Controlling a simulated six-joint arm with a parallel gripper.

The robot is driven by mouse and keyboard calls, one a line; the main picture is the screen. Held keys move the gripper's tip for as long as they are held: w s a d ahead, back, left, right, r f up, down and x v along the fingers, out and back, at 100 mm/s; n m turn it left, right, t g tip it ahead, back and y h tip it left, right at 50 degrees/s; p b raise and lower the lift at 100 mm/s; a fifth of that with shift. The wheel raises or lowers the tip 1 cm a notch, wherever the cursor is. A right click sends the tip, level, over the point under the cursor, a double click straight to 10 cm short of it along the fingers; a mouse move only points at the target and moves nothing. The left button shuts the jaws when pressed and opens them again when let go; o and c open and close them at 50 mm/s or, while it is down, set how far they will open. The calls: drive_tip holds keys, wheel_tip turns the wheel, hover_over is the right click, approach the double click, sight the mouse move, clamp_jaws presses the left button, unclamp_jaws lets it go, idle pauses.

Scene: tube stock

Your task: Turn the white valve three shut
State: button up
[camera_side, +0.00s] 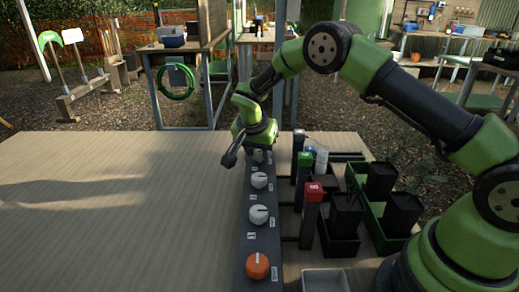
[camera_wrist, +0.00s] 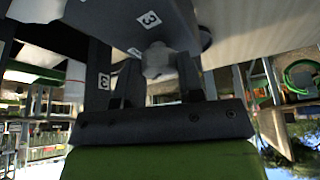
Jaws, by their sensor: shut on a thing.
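A dark strip (camera_side: 252,238) carries a row of round valve knobs. In the side view my gripper (camera_side: 258,150) reaches down at the far end of the strip and hides most of this knob. Its pointer mark is hidden, so I cannot tell its angle.
Two white knobs (camera_side: 258,214) (camera_side: 259,180) and an orange knob (camera_side: 257,266) stand nearer on the strip. Right of it are a red-topped post (camera_side: 313,190), a green-topped post (camera_side: 306,158) and black bins (camera_side: 345,212). The table (camera_side: 110,220) is clear on the left.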

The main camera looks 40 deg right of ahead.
drive_tip(key=m+g, duration=0.1)
drive_tip(key=m, duration=0.2)
drive_tip(key=shift+w+m, duration=0.1)
drive_tip(key=shift+m, duration=0.2)
drive_tip(key=shift+m+g, duration=0.8)
drive_tip(key=shift+m, duration=0.9)
drive_tip(key=o, duration=0.9)
drive_tip(key=v, duration=0.7)
drive_tip(key=shift+a+r, duration=0.2)
drive_tip(key=shift+r, duration=0.05)
